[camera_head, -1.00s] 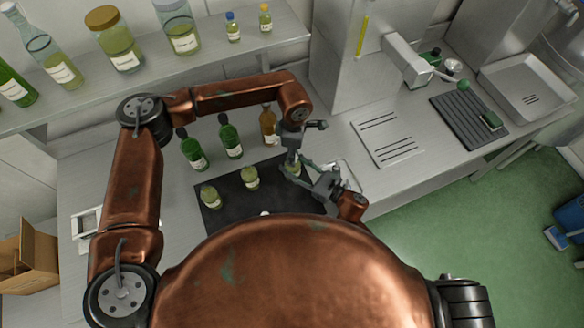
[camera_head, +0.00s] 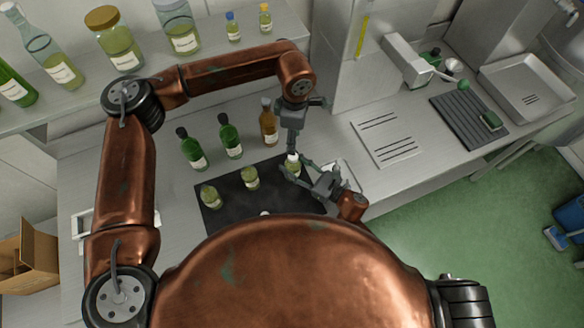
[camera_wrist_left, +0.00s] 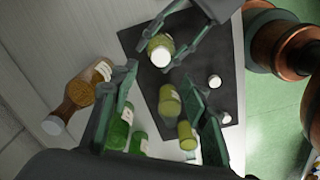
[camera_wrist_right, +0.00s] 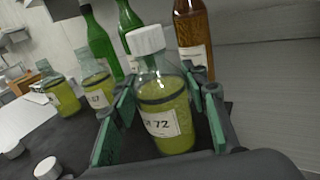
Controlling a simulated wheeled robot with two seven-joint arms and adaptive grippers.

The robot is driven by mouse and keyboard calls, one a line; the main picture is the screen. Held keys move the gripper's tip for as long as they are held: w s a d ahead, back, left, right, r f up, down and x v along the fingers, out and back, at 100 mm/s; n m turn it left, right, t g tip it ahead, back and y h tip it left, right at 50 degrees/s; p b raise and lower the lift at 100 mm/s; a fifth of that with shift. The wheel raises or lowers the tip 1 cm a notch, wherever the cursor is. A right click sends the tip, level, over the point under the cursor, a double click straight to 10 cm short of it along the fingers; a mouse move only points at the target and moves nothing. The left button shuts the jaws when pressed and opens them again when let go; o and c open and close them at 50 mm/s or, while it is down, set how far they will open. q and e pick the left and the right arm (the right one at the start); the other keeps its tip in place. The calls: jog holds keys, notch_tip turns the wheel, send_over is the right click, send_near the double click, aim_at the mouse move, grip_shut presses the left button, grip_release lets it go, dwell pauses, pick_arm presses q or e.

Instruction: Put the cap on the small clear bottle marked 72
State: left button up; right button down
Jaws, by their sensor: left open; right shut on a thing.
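The small clear bottle marked 72 (camera_wrist_right: 163,115) stands upright between the fingers of my right gripper (camera_head: 298,172), which is shut on it. It holds yellow-green oil. A white cap (camera_wrist_right: 146,40) sits on its mouth and looks straight; I cannot tell how tightly it sits. The cap also shows in the head view (camera_head: 293,157) and the left wrist view (camera_wrist_left: 160,55). My left gripper (camera_wrist_left: 159,75) is open and empty, its fingers apart, just above the capped bottle. Its fingertips are small and partly hidden in the head view.
Two small uncapped oil bottles (camera_head: 250,178) (camera_head: 211,197) stand on the dark mat (camera_head: 235,215). Loose white caps (camera_wrist_left: 215,81) (camera_wrist_left: 225,117) lie on the mat. Green bottles (camera_head: 230,137) and a brown bottle (camera_head: 269,122) stand behind. The counter to the right is mostly clear.

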pick_arm(q)
jog(key=shift+r, duration=1.35)
pick_arm(e)
jog(key=shift+r, duration=0.1)
jog(key=c, duration=1.1)
grip_release()
jog(key=v, duration=1.2)
